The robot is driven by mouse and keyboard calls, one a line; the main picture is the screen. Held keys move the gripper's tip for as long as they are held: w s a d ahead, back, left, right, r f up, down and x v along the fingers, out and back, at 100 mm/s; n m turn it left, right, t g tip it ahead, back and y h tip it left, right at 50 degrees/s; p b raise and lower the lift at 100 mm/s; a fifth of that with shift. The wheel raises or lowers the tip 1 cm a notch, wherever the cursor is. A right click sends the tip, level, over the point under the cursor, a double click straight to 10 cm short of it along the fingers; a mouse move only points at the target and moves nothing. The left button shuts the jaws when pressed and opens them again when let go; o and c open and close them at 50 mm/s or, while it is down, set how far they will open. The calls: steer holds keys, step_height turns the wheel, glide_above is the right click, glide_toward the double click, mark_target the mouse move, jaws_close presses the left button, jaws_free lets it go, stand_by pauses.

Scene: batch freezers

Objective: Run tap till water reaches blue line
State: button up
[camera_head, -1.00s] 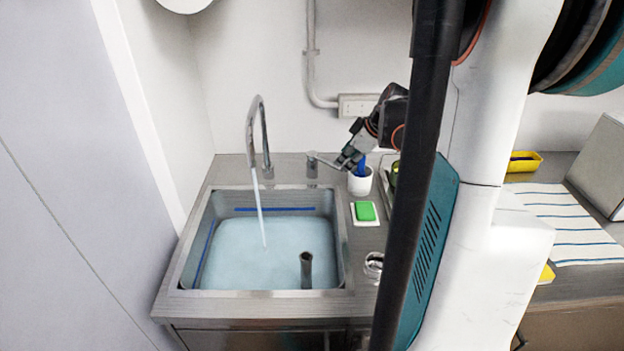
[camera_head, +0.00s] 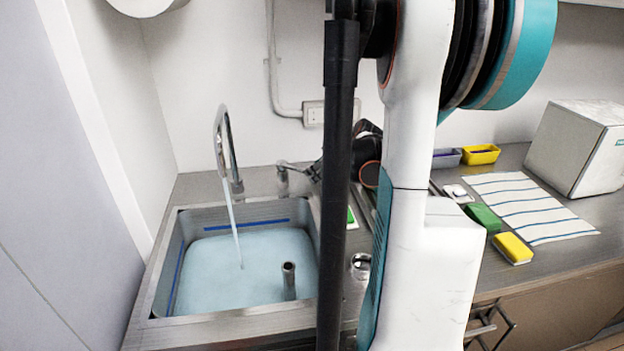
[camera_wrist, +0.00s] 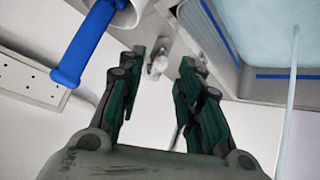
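The gooseneck tap (camera_head: 223,140) is running; a thin water stream (camera_head: 234,225) falls into the steel sink (camera_head: 160,278). The pale blue water (camera_head: 240,262) stands slightly below the blue line (camera_head: 245,224) on the back wall. The line also shows in the wrist view (camera_wrist: 272,76). The tap's lever (camera_head: 290,166) is right of the spout. In the wrist view my gripper (camera_wrist: 163,58) is open, its two dark green fingers apart on either side of the lever's end (camera_wrist: 157,66). Contact cannot be told. In the head view a black pole and my arm mostly hide the gripper.
An upright pipe (camera_head: 289,280) stands in the sink. To the right lie a striped cloth (camera_head: 530,208), a yellow sponge (camera_head: 513,248), a green sponge (camera_head: 484,217) and a white box (camera_head: 580,148).

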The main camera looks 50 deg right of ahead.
mark_target(296, 169)
steer(key=shift+b+x, duration=0.55)
steer(key=shift+x, duration=1.7)
jaws_close()
